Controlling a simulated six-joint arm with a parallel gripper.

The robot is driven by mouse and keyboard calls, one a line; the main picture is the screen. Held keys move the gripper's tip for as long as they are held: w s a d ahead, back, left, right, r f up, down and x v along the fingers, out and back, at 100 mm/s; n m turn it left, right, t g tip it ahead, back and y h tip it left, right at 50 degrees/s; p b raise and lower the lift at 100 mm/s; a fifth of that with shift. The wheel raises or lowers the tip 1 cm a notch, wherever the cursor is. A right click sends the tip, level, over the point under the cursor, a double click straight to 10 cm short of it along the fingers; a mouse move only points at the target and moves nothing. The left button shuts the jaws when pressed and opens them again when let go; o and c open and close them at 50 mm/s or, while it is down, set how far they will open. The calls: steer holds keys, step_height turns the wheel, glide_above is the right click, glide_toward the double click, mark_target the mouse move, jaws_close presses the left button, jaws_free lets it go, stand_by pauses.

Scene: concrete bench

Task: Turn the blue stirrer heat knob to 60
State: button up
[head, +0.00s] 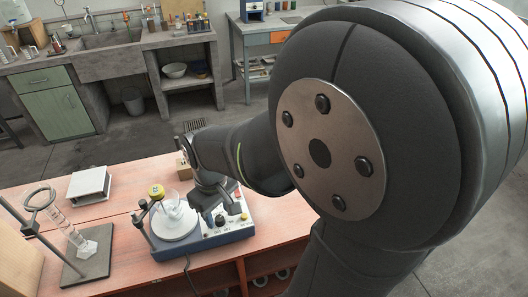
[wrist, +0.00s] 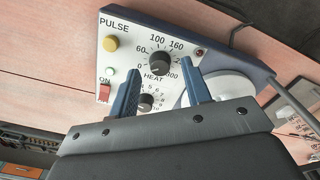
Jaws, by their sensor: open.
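The blue stirrer (head: 248,231) stands on the reddish bench, its white control panel facing front. In the wrist view its panel (wrist: 118,72) fills the upper middle. The black heat knob (wrist: 160,64) sits above the word HEAT, inside a scale with 0, 60, 100, 160 and a partly hidden 300. Its pointer setting is too small to read surely. A second black knob (wrist: 146,102) with small numerals is below it. My gripper (wrist: 164,72) is open, one blue finger on each side of the heat knob; I cannot tell if they touch it.
The stirrer's white plate (head: 166,236) carries a glass vessel (head: 172,207). A yellow button (wrist: 110,44) and red ON switch (wrist: 104,93) are on the panel.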

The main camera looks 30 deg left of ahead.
steer(key=shift+f, duration=0.65)
jaws_close()
steer(key=shift+m, duration=0.5)
steer(key=m, duration=0.3)
steer(key=shift+m, duration=0.4)
steer(key=m, duration=0.4)
steer(key=shift+m, duration=0.4)
